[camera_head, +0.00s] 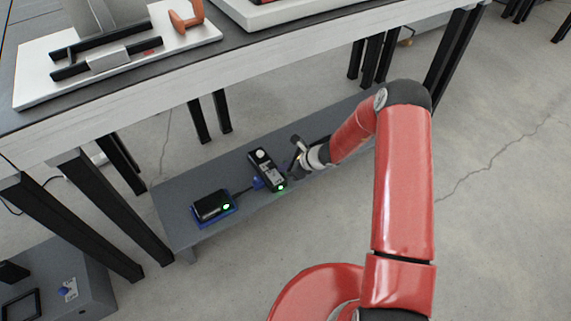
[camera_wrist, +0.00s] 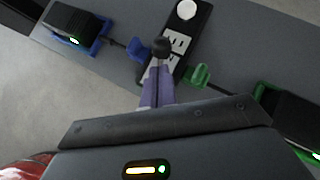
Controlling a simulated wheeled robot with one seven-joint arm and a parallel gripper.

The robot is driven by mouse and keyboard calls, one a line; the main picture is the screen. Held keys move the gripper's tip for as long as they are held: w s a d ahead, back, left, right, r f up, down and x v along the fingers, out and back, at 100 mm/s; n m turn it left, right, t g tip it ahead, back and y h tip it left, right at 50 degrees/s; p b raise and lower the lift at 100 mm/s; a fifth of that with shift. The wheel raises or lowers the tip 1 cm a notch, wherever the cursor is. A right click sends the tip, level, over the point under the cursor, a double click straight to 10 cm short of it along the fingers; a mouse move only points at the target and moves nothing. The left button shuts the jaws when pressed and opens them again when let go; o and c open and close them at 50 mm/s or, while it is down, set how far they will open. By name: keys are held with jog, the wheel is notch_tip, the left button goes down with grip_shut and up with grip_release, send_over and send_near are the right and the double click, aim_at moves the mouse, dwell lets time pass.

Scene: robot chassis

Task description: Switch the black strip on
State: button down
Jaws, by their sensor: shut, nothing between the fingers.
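The black strip (camera_head: 266,168) lies on the grey low shelf, with a round white button near its far end and a green light at its near end. In the wrist view the strip (camera_wrist: 190,31) runs under my gripper, its white button (camera_wrist: 186,10) at the top. My gripper (camera_wrist: 161,48) is shut and empty, its dark tip over the strip's pale sockets, short of the button. Whether the tip touches the strip cannot be told. In the head view my gripper (camera_head: 297,160) is just right of the strip. The fingers hide part of the strip's near end.
A blue plug (camera_wrist: 138,50) and a green plug (camera_wrist: 197,76) flank the strip. A black box in a blue holder (camera_head: 211,206) stands left; another in a green holder (camera_wrist: 290,125) lies right. The table (camera_head: 180,87) overhangs the shelf (camera_head: 180,222), with black legs nearby.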

jog(key=shift+r+p, duration=0.35)
jog(key=shift+r, duration=0.45)
jog(key=shift+d, duration=0.15)
jog(key=d+r+p, duration=0.1)
jog(key=d+r, duration=0.7)
jog(key=r, duration=0.2)
jog(key=shift+s, duration=0.35)
jog(key=shift+r, duration=0.2)
